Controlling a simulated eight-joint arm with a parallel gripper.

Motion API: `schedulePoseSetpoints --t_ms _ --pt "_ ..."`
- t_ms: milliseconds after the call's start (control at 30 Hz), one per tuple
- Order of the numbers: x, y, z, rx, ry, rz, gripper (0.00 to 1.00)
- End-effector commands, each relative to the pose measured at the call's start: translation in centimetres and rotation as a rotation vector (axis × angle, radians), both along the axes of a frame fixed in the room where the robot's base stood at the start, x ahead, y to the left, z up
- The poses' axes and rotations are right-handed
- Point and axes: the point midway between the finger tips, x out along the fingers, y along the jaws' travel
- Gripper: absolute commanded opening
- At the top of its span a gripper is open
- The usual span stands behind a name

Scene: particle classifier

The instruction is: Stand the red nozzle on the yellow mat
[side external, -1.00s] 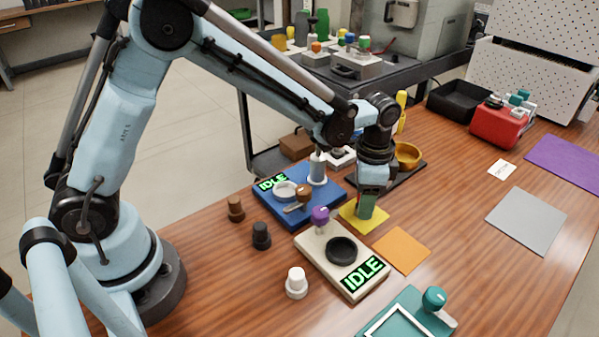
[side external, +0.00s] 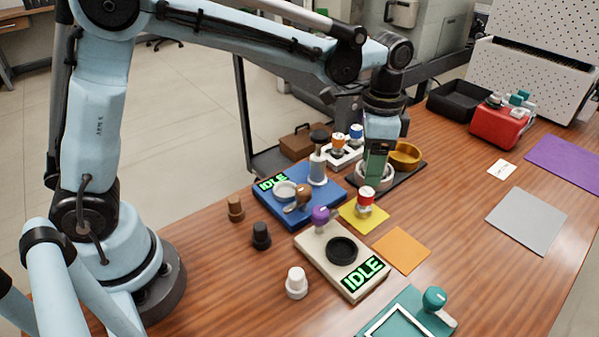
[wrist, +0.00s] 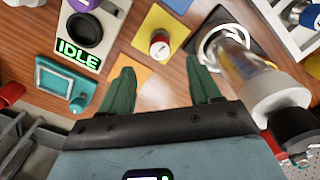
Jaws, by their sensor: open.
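The red nozzle (side external: 365,201), a white cylinder with a red top, stands upright on the yellow mat (side external: 367,224). In the wrist view the nozzle (wrist: 160,44) shows from above within the mat (wrist: 173,21). My gripper (side external: 376,168) is open and empty, above and behind the nozzle in the side view and apart from it. In the wrist view my two green fingers (wrist: 158,74) are spread wide with nothing between them.
A beige IDLE device (side external: 312,243) and an orange mat (side external: 402,251) lie near the yellow mat. A blue IDLE device (side external: 268,206) is on the left. A gold bowl (side external: 405,154) stands behind my gripper. A grey mat (side external: 527,221) lies clear on the right.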

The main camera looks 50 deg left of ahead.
Motion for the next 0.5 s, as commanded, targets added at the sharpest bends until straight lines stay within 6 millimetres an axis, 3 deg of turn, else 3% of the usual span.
schedulePoseSetpoints --t_ms 100,333,500 --pt "0.0 0.0 1.5 0.0 0.0 0.0 0.63" --pt "-0.1 0.2 3.0 -0.001 -0.006 0.007 0.63" --pt "-1.4 1.8 4.2 -0.018 -0.065 0.088 0.63"
